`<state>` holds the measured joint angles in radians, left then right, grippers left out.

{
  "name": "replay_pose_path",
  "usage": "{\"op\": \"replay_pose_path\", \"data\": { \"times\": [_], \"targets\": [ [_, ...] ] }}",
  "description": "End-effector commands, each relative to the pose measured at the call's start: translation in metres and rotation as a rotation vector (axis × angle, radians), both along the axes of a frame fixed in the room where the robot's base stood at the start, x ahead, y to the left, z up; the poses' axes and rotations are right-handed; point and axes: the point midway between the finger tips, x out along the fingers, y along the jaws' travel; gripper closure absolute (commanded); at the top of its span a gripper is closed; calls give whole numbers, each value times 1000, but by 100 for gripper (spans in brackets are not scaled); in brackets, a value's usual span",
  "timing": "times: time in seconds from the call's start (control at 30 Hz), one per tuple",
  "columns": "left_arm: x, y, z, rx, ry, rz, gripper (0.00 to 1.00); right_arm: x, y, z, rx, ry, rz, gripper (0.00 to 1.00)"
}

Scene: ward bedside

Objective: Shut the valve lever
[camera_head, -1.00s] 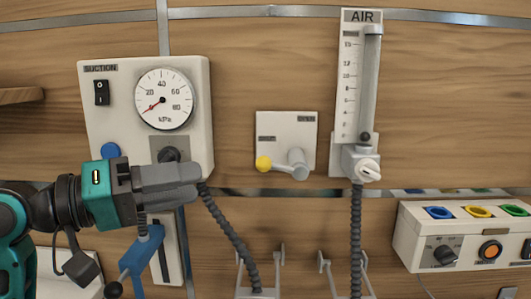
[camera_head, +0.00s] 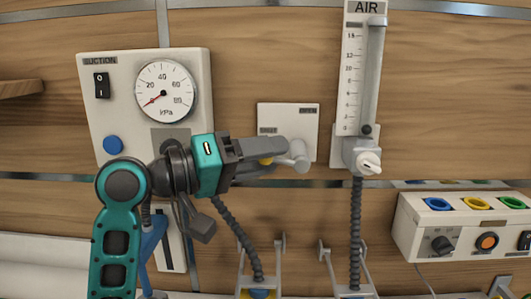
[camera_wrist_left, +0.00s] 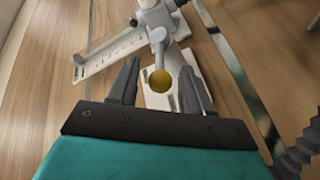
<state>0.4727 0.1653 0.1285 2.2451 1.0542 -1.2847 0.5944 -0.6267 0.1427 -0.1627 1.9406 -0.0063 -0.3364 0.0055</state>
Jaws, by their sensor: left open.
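The valve lever (camera_head: 299,156) is mounted on a white wall plate (camera_head: 287,118). Its grey hub is at the right and its arm points left to a yellow knob (camera_head: 266,161), mostly hidden by my gripper in the head view. The plate has two small labels, too blurred to read surely. My left gripper (camera_head: 277,158) is open, its fingers pointing right at the lever. In the left wrist view the yellow knob (camera_wrist_left: 159,81) lies between the two spread fingers (camera_wrist_left: 159,68), with a gap on each side. My right gripper is not in view.
The suction panel (camera_head: 197,85) with its gauge is at the left. The air flowmeter (camera_head: 351,90) stands close right of the lever plate. A grey hose (camera_head: 236,235) hangs below my gripper. A box with coloured sockets (camera_head: 450,225) is at the lower right.

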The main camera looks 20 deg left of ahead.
Motion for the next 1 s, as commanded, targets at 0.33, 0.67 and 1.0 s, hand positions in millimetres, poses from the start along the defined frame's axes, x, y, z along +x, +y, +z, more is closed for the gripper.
{"op": "replay_pose_path", "data": {
  "times": [0.33,0.67,1.0],
  "targets": [
    [3,-3,0,1,-1,1,52,0,0,0,-1,0,1,100],
    [3,-2,0,1,1,1,83,0,0,0,-1,0,1,100],
    [2,-2,-3,-13,-3,0,100,1,0,-3,0,-2,1,100]
  ]
}}
